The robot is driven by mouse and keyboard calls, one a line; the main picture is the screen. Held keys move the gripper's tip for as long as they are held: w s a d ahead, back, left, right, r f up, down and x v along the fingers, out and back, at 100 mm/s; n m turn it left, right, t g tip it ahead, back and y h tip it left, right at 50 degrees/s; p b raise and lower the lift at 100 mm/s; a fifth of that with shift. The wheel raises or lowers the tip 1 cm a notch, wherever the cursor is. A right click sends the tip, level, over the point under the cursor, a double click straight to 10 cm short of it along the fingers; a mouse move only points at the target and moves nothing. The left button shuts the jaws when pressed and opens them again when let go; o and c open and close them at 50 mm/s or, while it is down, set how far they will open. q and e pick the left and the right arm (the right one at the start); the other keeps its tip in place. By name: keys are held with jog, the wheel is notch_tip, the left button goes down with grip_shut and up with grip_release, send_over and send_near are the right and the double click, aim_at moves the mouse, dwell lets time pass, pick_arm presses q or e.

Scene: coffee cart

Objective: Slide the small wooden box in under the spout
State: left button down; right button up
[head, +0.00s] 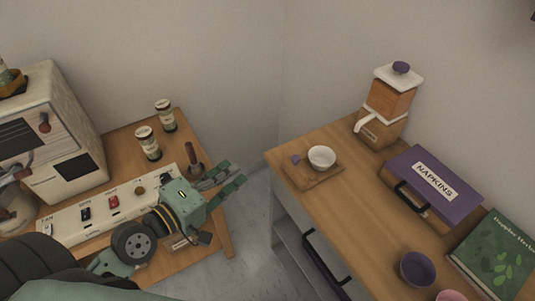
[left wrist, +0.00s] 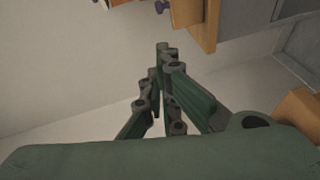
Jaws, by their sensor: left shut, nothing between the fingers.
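The small wooden box (head: 328,178) looks like the low, flat wooden piece with a purple knob, lying on the right counter. A white bowl (head: 322,156) sits on it or in it; I cannot tell which. The dispenser (head: 385,112) stands behind and to the right, with a white spout (head: 366,122) pointing left. The box is apart from it, not under the spout. My left gripper (head: 234,178) is shut and empty, over the right end of the left table, left of the box. Its fingertips come together in the left wrist view (left wrist: 163,58). My right gripper is not in view.
The right counter (head: 345,215) also holds a napkin box (head: 433,181), a green book (head: 495,255) and a purple bowl (head: 418,268). The left table has a white switch panel (head: 100,210), two jars and a coffee machine (head: 62,130). A gap separates the two surfaces.

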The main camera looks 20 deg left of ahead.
pick_arm(q)
jog(key=p, duration=0.3)
send_near(290, 157)
jog(key=w+a+r, duration=0.4)
jog(key=shift+w+d+f+p, duration=0.2)
jog(key=shift+d+f+p, duration=0.05)
jog(key=shift+d, duration=0.4)
jog(key=shift+w+d+f+p, duration=0.2)
jog(key=shift+d+f, duration=0.05)
jog(key=shift+d, duration=0.4)
jog(key=shift+w+d+f+p, duration=0.25)
jog(key=shift+d, duration=0.4)
jog(key=shift+w, duration=0.1)
jog(key=w+d, duration=0.1)
jog(key=w+d+p, duration=0.1)
jog(key=w+d, duration=0.1)
jog(key=w, duration=0.1)
jog(key=shift+d+r+p, duration=0.1)
jog(key=shift+r+p, duration=0.15)
jog(key=shift+p, duration=0.1)
jog(key=w+d, duration=0.1)
jog(key=w, duration=0.1)
jog(key=w+d, duration=0.3)
jog(key=w, duration=0.1)
jog(key=shift+d+f, duration=0.25)
jog(key=shift+d, duration=0.1)
jog(key=shift+s+r, duration=0.1)
jog(key=shift+a, duration=0.15)
